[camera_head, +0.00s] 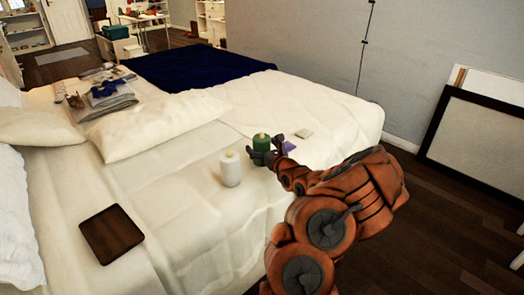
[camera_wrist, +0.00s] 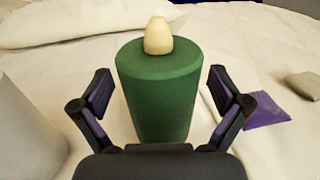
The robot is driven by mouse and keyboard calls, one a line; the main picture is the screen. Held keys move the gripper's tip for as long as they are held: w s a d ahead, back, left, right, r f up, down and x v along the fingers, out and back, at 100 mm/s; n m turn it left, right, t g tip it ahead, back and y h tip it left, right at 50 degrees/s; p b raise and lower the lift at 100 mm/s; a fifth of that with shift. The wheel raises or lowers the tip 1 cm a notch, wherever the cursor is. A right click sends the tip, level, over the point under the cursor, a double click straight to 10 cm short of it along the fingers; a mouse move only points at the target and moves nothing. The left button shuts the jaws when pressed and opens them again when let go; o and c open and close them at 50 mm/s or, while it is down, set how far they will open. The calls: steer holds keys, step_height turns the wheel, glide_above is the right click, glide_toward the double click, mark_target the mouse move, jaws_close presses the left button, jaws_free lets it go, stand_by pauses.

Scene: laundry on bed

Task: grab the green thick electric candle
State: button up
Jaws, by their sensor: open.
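The green thick candle (camera_head: 261,146) stands upright on the bed, with a pale flame-shaped tip on top. In the wrist view the candle (camera_wrist: 160,95) is in the middle, between the two fingers of my gripper (camera_wrist: 160,95). The fingers are open, one on each side, with a gap to the candle on both sides. In the head view my gripper (camera_head: 264,157) is at the candle and partly hides its lower part.
A white candle (camera_head: 230,168) stands close on the left. A purple item (camera_head: 289,146) and a small pale block (camera_head: 304,133) lie on the right. A dark brown square tray (camera_head: 112,233) lies on the bed (camera_head: 175,235) at the left front. A pillow (camera_head: 158,124) lies behind.

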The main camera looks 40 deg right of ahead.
steer(key=shift+c, duration=0.2)
steer(key=c, duration=1.3)
